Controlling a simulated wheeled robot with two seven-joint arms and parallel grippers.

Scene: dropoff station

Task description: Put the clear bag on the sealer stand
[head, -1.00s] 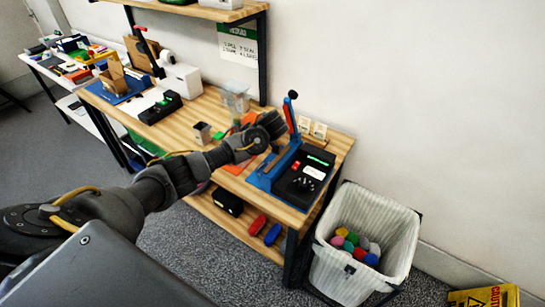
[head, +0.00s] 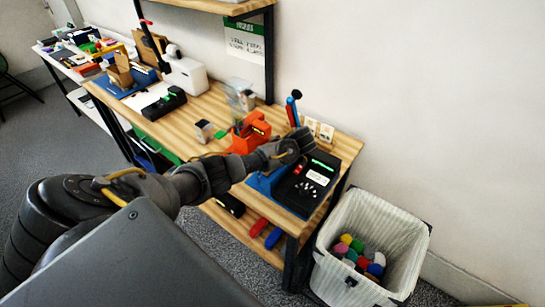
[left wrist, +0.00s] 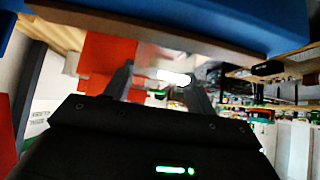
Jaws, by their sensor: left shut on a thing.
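The sealer stand is a blue base (head: 264,184) with a black control box (head: 308,190) and a red-and-blue lever (head: 292,110), at the right end of the wooden bench. My left gripper (head: 302,143) is above the stand's rear part, near the lever. In the left wrist view, my left gripper (left wrist: 162,84) has its fingers around a faint, see-through clear bag (left wrist: 152,56). A blue part with a brown edge fills the top of that view. The bag is hidden in the head view. My right gripper is not in view.
An orange device (head: 245,135) stands left of my left gripper. A clear bin (head: 240,95) and small white cards (head: 318,129) are at the bench's back. A white laundry basket (head: 400,240) with coloured balls stands right of the bench.

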